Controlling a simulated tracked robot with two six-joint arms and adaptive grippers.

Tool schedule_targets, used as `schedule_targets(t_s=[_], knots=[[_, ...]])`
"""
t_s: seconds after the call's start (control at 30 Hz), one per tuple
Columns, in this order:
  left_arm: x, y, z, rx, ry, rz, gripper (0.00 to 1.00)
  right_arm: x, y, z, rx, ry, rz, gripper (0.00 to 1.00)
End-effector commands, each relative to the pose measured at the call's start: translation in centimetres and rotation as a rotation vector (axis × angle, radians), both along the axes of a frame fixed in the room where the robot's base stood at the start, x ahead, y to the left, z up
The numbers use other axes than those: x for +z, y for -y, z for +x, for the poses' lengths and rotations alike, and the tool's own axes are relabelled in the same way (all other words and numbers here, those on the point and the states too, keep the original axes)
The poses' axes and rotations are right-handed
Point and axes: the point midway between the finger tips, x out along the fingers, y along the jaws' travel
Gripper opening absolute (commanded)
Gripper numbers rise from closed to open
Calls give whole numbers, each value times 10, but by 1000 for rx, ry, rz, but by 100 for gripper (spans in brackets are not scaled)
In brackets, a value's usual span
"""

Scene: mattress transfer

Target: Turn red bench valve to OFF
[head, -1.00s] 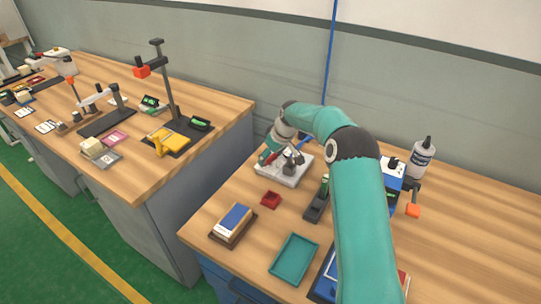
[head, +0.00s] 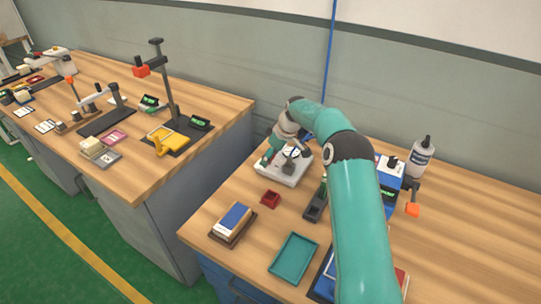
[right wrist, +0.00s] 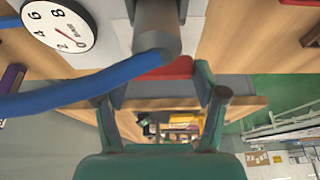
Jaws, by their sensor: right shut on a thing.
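The red valve handle (right wrist: 180,70) shows in the right wrist view as a red bar below a grey pipe (right wrist: 157,30). My right gripper (right wrist: 161,98) has its two fingers on either side of the handle and is shut on it. In the head view my right gripper (head: 271,158) is over the left part of the pale valve base plate (head: 284,177), at the back of the near bench. It hides most of the handle there. I cannot read the handle's ON or OFF marking. My left gripper is out of view.
A round white gauge (right wrist: 57,25) and a blue hose (right wrist: 90,92) are close to my right gripper. The bench's right part is clear.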

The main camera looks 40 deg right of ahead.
Motion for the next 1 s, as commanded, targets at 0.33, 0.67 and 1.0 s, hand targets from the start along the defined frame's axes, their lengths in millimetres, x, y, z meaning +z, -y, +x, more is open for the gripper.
schedule_targets(t_s=[0.33,0.67,1.0], knots=[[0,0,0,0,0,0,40,0,0,0,1,1,-2,81],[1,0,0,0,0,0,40,23,3,-8,0,3,-4,81],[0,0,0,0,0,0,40,84,11,-32,0,3,-5,81]])
